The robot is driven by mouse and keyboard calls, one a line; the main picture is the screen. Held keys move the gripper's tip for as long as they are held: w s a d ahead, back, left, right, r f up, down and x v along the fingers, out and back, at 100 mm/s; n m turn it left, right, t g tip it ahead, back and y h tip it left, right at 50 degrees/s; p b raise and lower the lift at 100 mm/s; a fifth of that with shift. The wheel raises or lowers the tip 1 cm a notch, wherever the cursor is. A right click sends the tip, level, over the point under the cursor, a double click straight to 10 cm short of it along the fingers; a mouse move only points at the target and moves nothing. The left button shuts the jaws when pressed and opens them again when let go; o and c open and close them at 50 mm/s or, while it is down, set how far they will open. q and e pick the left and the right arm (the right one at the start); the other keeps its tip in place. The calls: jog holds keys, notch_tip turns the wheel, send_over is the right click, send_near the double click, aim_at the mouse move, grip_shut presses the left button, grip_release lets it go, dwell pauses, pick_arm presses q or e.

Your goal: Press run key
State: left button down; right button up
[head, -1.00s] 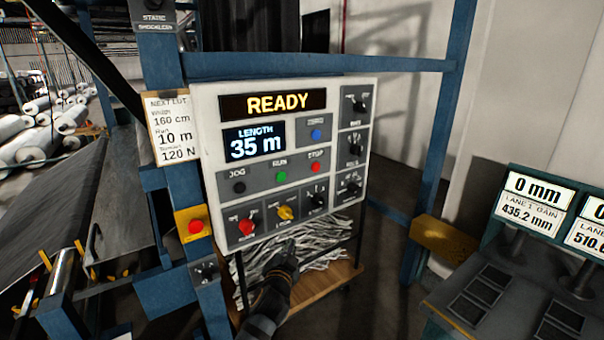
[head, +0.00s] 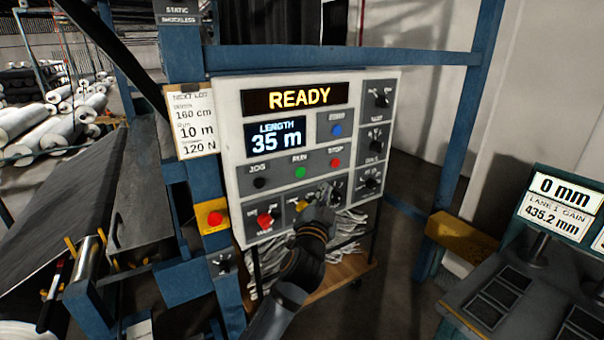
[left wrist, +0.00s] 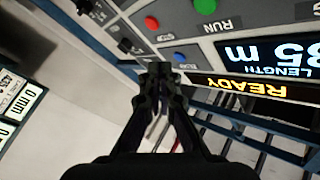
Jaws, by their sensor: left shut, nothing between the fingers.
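The control panel (head: 228,150) is a white-framed box on a blue post. Its green RUN key (head: 300,172) sits between the black JOG key (head: 260,183) and the red STOP key (head: 335,162). The green key also shows at the top edge of the left wrist view (left wrist: 205,6). My left gripper (head: 325,192) is shut and empty. It is in front of the panel's lower knob row, below and right of the green key, partly hiding a yellow knob. In the left wrist view its closed fingertips (left wrist: 160,68) are clear of the green key.
The display (head: 298,96) reads READY and the length screen (head: 275,138) reads 35 m. A blue ZERO key (head: 336,130) is above STOP. A red button (head: 215,218) on a yellow box is left of the panel. A console (head: 490,295) stands at the right.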

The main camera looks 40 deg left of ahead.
aim_at(300, 172)
pick_arm(q)
jog(key=shift+w+a, duration=0.55)
jog(key=shift+a, duration=0.75)
jog(key=shift+w+a, duration=0.55)
jog(key=shift+a, duration=0.8)
jog(key=shift+w+a, duration=0.55)
jog(key=shift+a, duration=0.75)
jog(key=shift+a, duration=0.15)
jog(key=shift+w+a, duration=0.15)
jog(key=shift+a, duration=0.1)
jog(key=shift+w+a+b, duration=0.15)
jog(key=shift+a+b, duration=0.15)
jog(key=shift+a, duration=0.1)
jog(key=shift+s+d, duration=0.35)
jog(key=shift+d, duration=0.45)
jog(key=shift+d, duration=0.1)
